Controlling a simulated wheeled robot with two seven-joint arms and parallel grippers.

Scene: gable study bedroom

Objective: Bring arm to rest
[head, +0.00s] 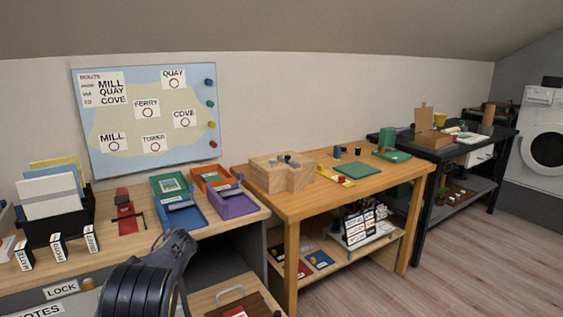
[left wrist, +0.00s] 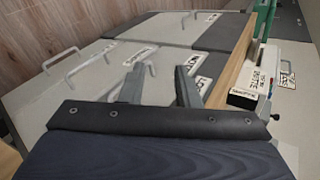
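My left gripper (left wrist: 161,75) shows in the left wrist view. Its two grey fingers stand apart with nothing between them, so it is open and empty. It hangs in front of pale drawer fronts (left wrist: 97,82) with bar handles; I cannot tell how far away they are. In the head view a dark link of my arm (head: 145,285) rises from the bottom edge, in front of the left desk. The gripper itself is not visible there. My right gripper is in neither view.
The left desk (head: 150,238) carries a black file holder (head: 65,222), a blue tray (head: 185,217) and a purple tray (head: 235,206). A drawer (head: 215,298) sits low beside my arm link. A wooden table (head: 330,195) stands further right, with open floor (head: 480,270) beyond.

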